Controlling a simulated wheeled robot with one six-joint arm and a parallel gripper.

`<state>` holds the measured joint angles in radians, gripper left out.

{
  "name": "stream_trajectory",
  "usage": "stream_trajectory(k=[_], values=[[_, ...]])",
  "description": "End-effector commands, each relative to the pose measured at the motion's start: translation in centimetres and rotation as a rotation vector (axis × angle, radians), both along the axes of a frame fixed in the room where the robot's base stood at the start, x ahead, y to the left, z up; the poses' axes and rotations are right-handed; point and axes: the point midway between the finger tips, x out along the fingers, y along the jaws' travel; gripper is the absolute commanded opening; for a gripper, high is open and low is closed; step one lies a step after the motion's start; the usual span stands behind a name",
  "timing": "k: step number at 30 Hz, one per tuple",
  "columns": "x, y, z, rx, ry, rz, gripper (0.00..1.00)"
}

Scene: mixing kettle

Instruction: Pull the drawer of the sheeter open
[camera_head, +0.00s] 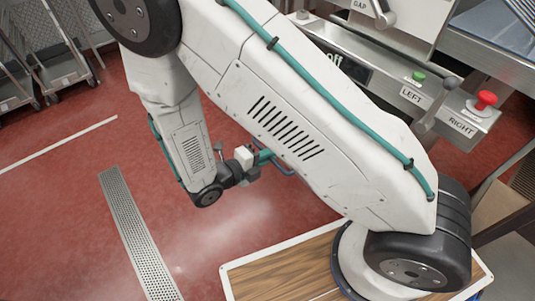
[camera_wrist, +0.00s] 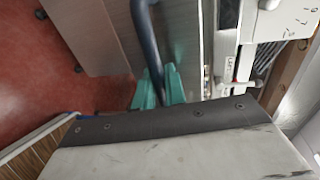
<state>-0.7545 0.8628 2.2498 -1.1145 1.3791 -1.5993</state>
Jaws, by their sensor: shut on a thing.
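The sheeter (camera_head: 440,100) stands at the upper right in the head view, a grey metal machine with a control panel. Its drawer is hidden behind my arm in that view. In the wrist view a dark bar handle (camera_wrist: 147,38) runs down from the top edge in front of brushed metal panels (camera_wrist: 102,38). My gripper's teal fingers (camera_wrist: 160,88) are shut around the lower visible part of this bar. In the head view my gripper (camera_head: 265,157) shows small beside my forearm, partly covered by it. How far the drawer stands out cannot be told.
The panel carries a green button (camera_head: 418,76), a red button (camera_head: 485,100) and a lever (camera_head: 440,98). Wheeled racks (camera_head: 58,60) stand at the upper left. A drain grate (camera_head: 135,230) lies in the red floor (camera_head: 60,220), which is clear left of my gripper.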

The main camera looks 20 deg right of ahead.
Motion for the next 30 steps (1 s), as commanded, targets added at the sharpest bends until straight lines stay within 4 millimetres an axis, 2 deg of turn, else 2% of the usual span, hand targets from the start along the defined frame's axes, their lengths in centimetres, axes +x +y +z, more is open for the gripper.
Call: stream_trajectory(k=[5, 6, 7, 17, 20, 30], values=[[0.0, 0.0, 0.0, 0.0, 0.0, -0.001, 0.0], [0.0, 0.0, 0.0, 0.0, 0.0, -0.001, 0.21], [0.0, 0.0, 0.0, 0.0, 0.0, -0.001, 0.29], [0.0, 0.3, 0.0, 0.0, -0.001, 0.003, 0.3], [-0.3, 1.3, 0.2, 0.001, -0.002, 0.005, 0.3], [-1.9, 6.4, 1.3, 0.0, -0.001, 0.005, 0.3]])
